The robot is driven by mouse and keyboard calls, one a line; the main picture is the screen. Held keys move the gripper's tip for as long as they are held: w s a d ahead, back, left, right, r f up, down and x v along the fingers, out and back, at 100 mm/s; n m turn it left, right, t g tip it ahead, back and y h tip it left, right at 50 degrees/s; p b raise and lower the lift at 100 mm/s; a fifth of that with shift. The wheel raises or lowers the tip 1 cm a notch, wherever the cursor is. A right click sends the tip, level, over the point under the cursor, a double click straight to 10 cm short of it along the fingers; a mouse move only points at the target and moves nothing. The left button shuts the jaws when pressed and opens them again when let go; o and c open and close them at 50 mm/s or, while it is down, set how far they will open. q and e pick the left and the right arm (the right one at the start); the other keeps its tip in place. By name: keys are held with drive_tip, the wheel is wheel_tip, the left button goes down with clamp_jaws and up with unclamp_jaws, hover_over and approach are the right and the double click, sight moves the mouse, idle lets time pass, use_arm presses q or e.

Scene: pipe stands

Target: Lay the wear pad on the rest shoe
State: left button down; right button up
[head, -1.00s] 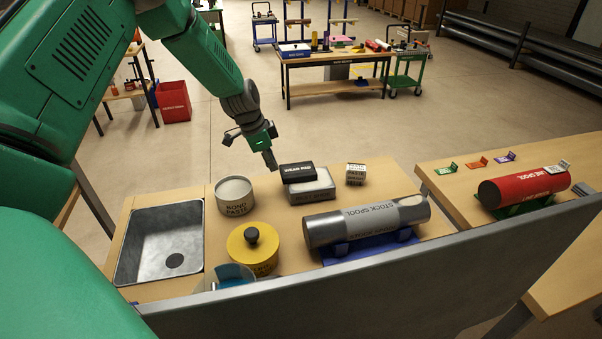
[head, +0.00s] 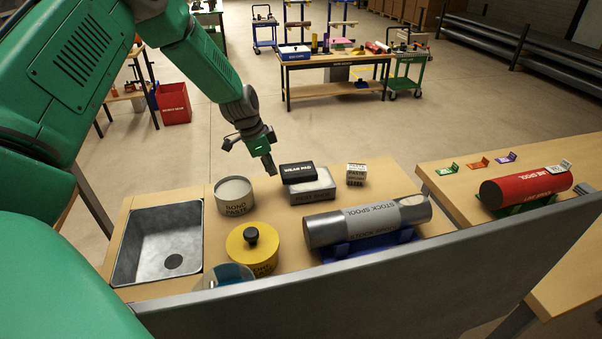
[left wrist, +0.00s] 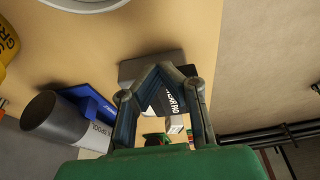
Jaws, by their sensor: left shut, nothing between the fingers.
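The black wear pad (head: 298,172) lies on top of the grey rest shoe (head: 314,191), toward its back left part in the head view. My left gripper (head: 269,169) is shut and empty, just left of the pad in that view. In the left wrist view the closed fingers (left wrist: 161,68) cross in front of the wear pad (left wrist: 169,105), which shows between them. Part of the grey rest shoe (left wrist: 130,70) shows beyond the fingers. I cannot tell whether the fingertips touch the pad. My right gripper is not in view.
A bond paste tin (head: 234,195) stands left of the shoe, and a yellow lidded pot (head: 252,252) is in front. The stock spool (head: 350,222) lies on a blue cradle. A small white box (head: 356,174) stands right. A sink (head: 160,245) is at the left.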

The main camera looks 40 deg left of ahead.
sight(285, 170)
use_arm(q)
drive_tip(key=shift+a+f, duration=0.35)
drive_tip(key=shift+a, duration=0.35)
drive_tip(key=shift+w+d+r, duration=0.15)
drive_tip(key=shift+w+d, duration=0.1)
drive_tip(key=shift+d, duration=0.2)
drive_tip(key=shift+w+d+r, duration=0.15)
drive_tip(key=shift+w+d, duration=0.15)
drive_tip(key=shift+d, duration=0.3)
drive_tip(key=shift+w, duration=0.2)
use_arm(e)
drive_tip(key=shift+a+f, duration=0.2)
use_arm(q)
drive_tip(key=shift+w+a+b, duration=0.15)
drive_tip(key=shift+w+b, duration=0.1)
drive_tip(key=shift+b, duration=0.05)
drive_tip(key=shift+w+d, duration=0.2)
drive_tip(key=shift+d, duration=0.4)
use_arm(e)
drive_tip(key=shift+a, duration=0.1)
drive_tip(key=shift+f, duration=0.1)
use_arm(q)
drive_tip(key=shift+w, duration=0.35)
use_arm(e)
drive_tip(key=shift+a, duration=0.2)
